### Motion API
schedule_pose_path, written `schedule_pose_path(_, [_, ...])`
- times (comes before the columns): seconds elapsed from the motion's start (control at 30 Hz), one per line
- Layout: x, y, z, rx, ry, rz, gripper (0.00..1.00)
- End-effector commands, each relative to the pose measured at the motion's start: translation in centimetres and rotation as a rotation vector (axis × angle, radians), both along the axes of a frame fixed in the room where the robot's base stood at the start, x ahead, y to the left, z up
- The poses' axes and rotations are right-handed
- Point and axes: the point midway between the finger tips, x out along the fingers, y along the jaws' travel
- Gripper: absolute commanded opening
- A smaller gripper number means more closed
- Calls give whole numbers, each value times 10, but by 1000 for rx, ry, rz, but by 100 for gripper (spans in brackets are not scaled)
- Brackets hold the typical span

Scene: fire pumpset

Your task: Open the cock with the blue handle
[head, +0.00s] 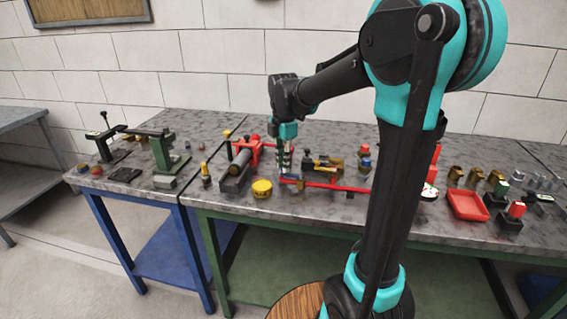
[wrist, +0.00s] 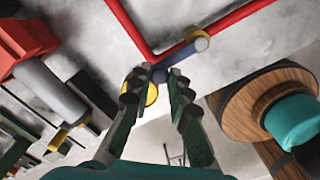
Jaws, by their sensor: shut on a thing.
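The blue handle (wrist: 181,54) lies beside the bend of a red pipe (wrist: 128,28) in the wrist view, with a brass-coloured part (wrist: 194,33) near its pale end. Its dark rounded end sits at my fingertips. My gripper (wrist: 157,82) is closed around that end, though the contact itself is partly hidden by the fingers. In the head view my gripper (head: 286,172) points down at the left end of the red pipe (head: 335,186), and the blue handle (head: 291,178) shows as a small blue spot there. I cannot tell the cock's valve position.
A yellow round tin (head: 262,189) stands left of my gripper, near the bench's front edge. Brass fittings (head: 322,164) stand behind the pipe. A red tray (head: 467,205) is at the right.

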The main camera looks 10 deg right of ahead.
Motion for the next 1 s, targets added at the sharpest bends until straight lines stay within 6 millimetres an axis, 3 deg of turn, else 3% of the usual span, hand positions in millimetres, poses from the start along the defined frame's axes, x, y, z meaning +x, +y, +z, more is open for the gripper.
schedule_pose_path(0.17, [0, 0, 0, 0, 1, 0, 0])
schedule_pose_path(0.2, [0, 0, 0, 0, 1, 0, 20])
schedule_pose_path(0.37, [0, 0, 0, 0, 1, 0, 39])
schedule_pose_path(0.73, [0, 0, 5, 0, 1, -1, 39])
schedule_pose_path(1.0, [0, 0, 47, 0, 1, -1, 39])
